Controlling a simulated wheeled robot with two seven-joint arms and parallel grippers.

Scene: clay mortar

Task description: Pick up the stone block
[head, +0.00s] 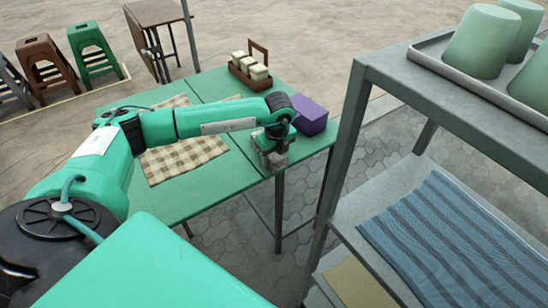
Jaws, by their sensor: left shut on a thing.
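My left arm reaches from the left across the green table (190,203). My left gripper (272,150) points down at the table's right front corner. It is shut on a small grey thing (275,160), which I take to be the stone block. The gripper hides much of it, and I cannot tell whether it touches the table top. My right gripper is not in view.
A purple box (310,115) stands just behind the gripper. A wooden caddy (249,72) with jars and a checkered cloth (180,160) are on the table. A grey metal shelf (400,65) with green cups (483,42) and a striped blue cloth (455,240) stands close on the right.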

